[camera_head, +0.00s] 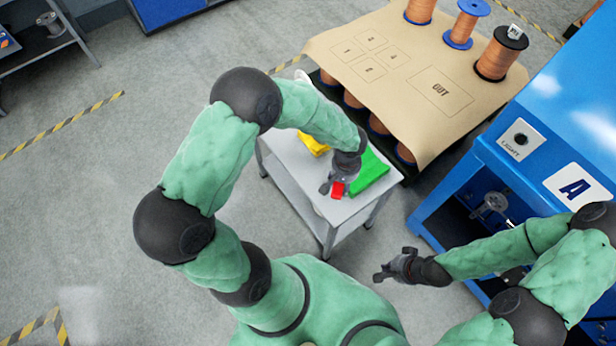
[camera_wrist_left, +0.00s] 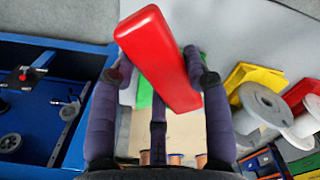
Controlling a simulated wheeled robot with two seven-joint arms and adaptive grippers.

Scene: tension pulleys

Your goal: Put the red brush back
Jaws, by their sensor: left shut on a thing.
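The red brush shows in the left wrist view (camera_wrist_left: 160,55) as a plain red block, tilted between the fingers. It shows in the head view (camera_head: 338,189) as a small red patch at the gripper's tip. My left gripper (camera_head: 332,186) is shut on it, over the near part of the small grey cart (camera_head: 298,175). A green item (camera_head: 370,172) lies on the cart just right of the gripper, and a yellow item (camera_head: 313,143) lies behind the arm. My right gripper (camera_head: 390,268) is apart from the cart, above the floor; its finger opening is too small to tell.
A table with a brown paper top (camera_head: 400,85) and several copper spools stands behind the cart. A blue machine (camera_head: 470,185) marked A stands on the right. The grey floor left of the cart is clear.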

